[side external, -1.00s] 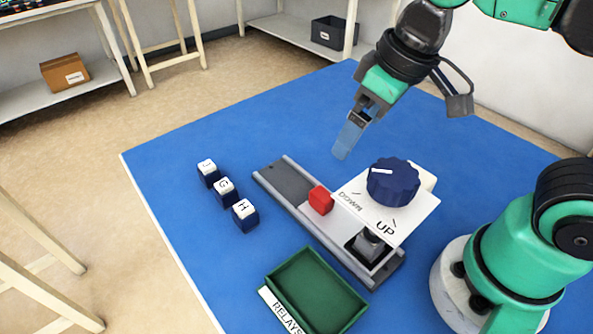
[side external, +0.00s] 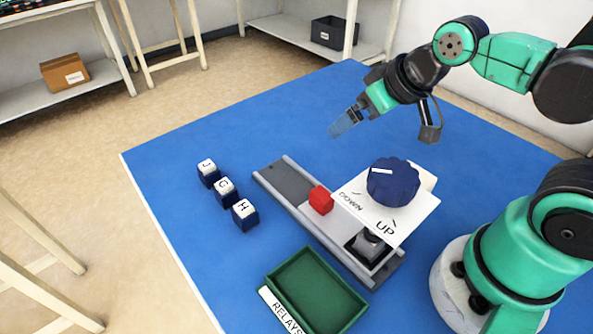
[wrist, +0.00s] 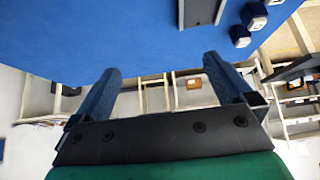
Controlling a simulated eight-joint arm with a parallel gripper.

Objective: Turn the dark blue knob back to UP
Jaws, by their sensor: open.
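The dark blue knob (side external: 393,182) sits on a white panel (side external: 418,218) marked DOWN and UP. Its white pointer line lies at its far left edge, nearer the DOWN side than the UP label. My gripper (side external: 342,124) is in the air up and to the left of the knob, apart from it, and tilted. In the wrist view my gripper (wrist: 160,82) shows two blue fingers spread apart with nothing between them. The knob is not in the wrist view.
A grey rail (side external: 283,184) carries a red block (side external: 321,200) and a dark relay piece (side external: 368,243). A green tray (side external: 345,308) labelled RELAYS lies in front. Several lettered dark blocks (side external: 226,191) stand left on the blue mat (side external: 190,262). The mat's far left is clear.

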